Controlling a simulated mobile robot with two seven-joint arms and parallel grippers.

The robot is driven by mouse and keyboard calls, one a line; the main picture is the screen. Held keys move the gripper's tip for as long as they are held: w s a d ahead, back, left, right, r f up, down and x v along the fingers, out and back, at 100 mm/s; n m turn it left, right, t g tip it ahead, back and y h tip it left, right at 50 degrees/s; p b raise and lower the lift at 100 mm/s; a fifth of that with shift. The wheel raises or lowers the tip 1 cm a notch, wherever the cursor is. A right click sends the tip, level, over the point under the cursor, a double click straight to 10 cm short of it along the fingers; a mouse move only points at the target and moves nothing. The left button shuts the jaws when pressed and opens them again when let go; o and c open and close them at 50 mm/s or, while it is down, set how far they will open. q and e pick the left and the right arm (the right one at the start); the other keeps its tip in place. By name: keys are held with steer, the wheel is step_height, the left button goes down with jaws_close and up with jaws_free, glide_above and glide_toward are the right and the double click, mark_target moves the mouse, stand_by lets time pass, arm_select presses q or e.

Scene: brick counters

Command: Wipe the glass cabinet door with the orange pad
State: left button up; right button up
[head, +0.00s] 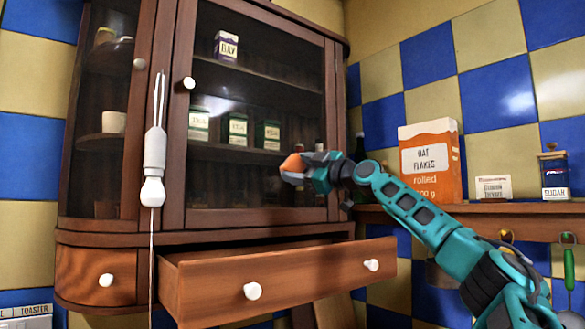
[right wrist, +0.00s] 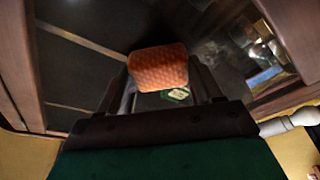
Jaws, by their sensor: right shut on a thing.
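The glass cabinet door (head: 265,180) is closed, in a brown wooden frame with a white knob. Tins and a jar show behind its glass. My right gripper (head: 297,172) is at the lower right part of the glass, shut on the orange pad (head: 292,163). In the right wrist view the orange pad (right wrist: 158,68) sits between the two dark fingers, facing the glass (right wrist: 90,60). I cannot tell whether the pad touches the glass. My left gripper is not in view.
An open drawer (head: 290,280) juts out below the door. A white cord pull (head: 153,165) hangs in front of the cabinet's left side.

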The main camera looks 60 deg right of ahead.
steer(key=shift+s+d, duration=0.15)
steer(key=shift+d, duration=0.4)
steer(key=shift+s+a+f+b, duration=0.1)
steer(key=shift+s+b, duration=0.15)
steer(key=shift+b, duration=0.15)
steer(key=s+b, duration=0.1)
steer(key=s+a+b, duration=0.1)
steer(key=s+b, duration=0.2)
steer(key=s, duration=0.1)
steer(key=shift+s+a, duration=0.15)
steer(key=shift+a, duration=0.2)
